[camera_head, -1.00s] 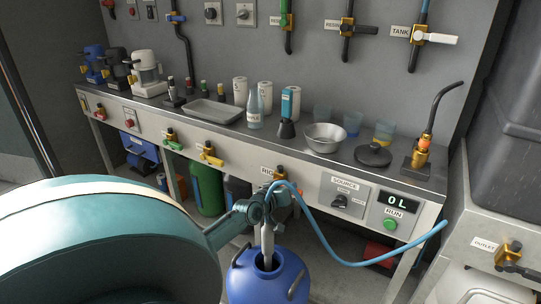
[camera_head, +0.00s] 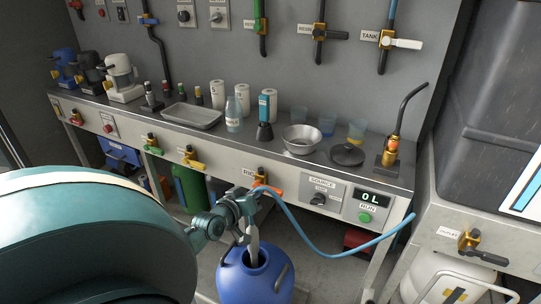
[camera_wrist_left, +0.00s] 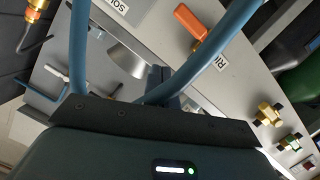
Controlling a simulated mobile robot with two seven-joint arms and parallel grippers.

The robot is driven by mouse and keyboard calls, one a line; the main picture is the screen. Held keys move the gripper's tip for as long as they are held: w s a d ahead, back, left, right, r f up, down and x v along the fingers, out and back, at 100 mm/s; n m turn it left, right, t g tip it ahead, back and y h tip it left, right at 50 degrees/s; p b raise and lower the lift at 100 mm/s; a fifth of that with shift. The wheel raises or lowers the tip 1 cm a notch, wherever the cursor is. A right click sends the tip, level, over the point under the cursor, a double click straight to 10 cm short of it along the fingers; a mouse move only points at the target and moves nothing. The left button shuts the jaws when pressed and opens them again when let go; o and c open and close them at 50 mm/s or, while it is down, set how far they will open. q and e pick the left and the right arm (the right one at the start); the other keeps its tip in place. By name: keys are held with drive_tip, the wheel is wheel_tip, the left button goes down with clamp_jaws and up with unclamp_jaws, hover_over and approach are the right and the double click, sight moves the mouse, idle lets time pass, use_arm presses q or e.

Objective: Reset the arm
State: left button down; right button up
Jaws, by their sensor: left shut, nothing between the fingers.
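My left gripper (camera_head: 247,228) is shut and empty, pointing down in front of the bench, above the mouth of a blue drum (camera_head: 262,276). In the left wrist view, its shut fingers (camera_wrist_left: 160,82) show among loops of blue hose. The orange-handled valve (camera_head: 268,188), under a partly hidden "RIG" label, sits on the bench front just behind and above the gripper; its orange handle also shows in the left wrist view (camera_wrist_left: 190,21). A blue hose (camera_head: 310,241) sags from near it to the right. My right gripper is not in view.
The bench (camera_head: 226,160) carries a steel bowl (camera_head: 301,139), a black disc (camera_head: 347,154), bottles and a tray (camera_head: 190,116). The display (camera_head: 370,198) reads 0 L above a green RUN button (camera_head: 365,217). A dark tank (camera_head: 497,110) stands at right.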

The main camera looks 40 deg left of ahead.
use_arm(q)
drive_tip(key=shift+s, duration=0.15)
